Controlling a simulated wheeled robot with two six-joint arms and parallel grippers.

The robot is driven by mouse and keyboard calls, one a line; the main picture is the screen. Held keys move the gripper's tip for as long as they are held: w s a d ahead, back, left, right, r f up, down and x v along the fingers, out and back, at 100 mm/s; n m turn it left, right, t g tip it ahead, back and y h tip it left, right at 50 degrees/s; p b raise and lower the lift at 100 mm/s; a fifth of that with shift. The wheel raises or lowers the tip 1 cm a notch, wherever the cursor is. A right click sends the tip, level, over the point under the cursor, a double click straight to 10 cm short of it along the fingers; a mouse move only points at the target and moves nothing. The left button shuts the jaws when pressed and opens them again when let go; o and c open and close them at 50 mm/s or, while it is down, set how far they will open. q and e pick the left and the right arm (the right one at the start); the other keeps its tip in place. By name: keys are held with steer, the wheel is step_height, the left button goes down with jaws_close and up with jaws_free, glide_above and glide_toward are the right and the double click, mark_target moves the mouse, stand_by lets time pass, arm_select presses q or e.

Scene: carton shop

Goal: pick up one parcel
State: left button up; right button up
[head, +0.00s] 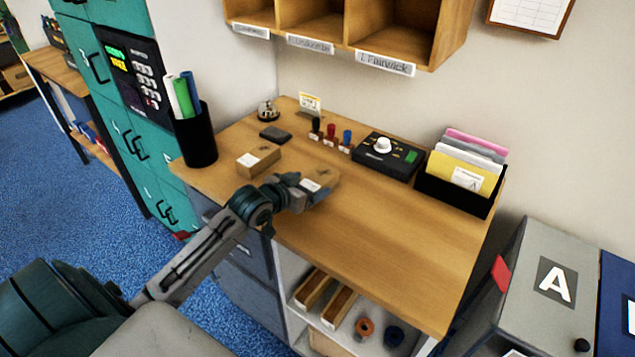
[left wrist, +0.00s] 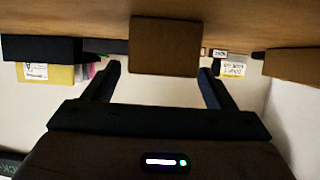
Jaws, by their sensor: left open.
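A small brown parcel (head: 320,178) with a white label lies on the wooden counter (head: 400,245), partly hidden by my left gripper (head: 312,192). In the left wrist view, which is upside down, this parcel (left wrist: 164,48) sits centred between the two dark fingertips of my left gripper (left wrist: 160,72). A gap shows on each side, so the open gripper is not holding it. I cannot tell how far the tips reach along it. A second brown parcel (head: 258,161) lies further left on the counter. My right gripper is not in view.
A black pen cup (head: 196,140) stands at the counter's left end. The front right of the counter is clear.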

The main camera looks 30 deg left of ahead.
arm_select(q)
steer(key=shift+x, duration=1)
steer(key=c, duration=1.1)
steer(key=shift+r, duration=0.1)
steer(key=shift+c, duration=0.2)
